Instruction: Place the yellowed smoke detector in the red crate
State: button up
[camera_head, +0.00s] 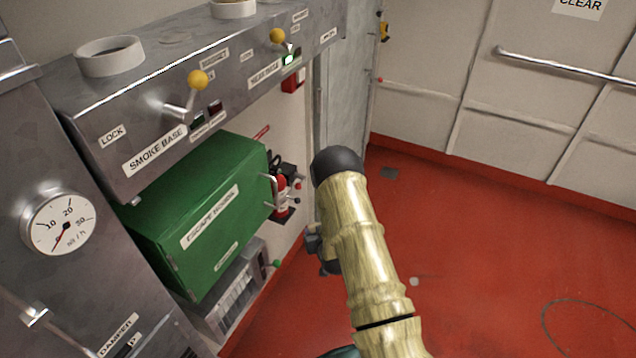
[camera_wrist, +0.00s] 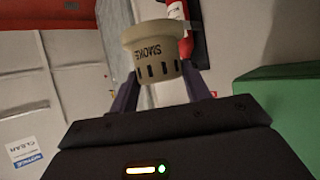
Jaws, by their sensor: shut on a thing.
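The yellowed smoke detector (camera_wrist: 152,50), a cream round body with dark slots and the word SMOKE, is held between the two fingers of my gripper (camera_wrist: 162,82) in the wrist view. My gripper is shut on it, and the detector is clear of any surface I can see. I cannot make out the red crate in either view.
A steel panel (camera_head: 150,95) with yellow-knobbed levers is at left, labelled SMOKE BASE. A green escape hoods box (camera_head: 205,215) juts out below it. A red extinguisher (camera_head: 281,191) hangs on the wall beyond. The red floor (camera_head: 480,265) at right is largely open.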

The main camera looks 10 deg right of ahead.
jog(key=s+f, duration=0.2)
jog(key=s, duration=0.5)
jog(key=s+a+f, duration=0.1)
jog(key=s+f, duration=0.2)
jog(key=s, duration=0.5)
jog(key=shift+s+a+f+m, duration=0.2)
jog(key=shift+s+a+m, duration=0.05)
jog(key=shift+m, duration=0.05)
jog(key=shift+w, duration=0.1)
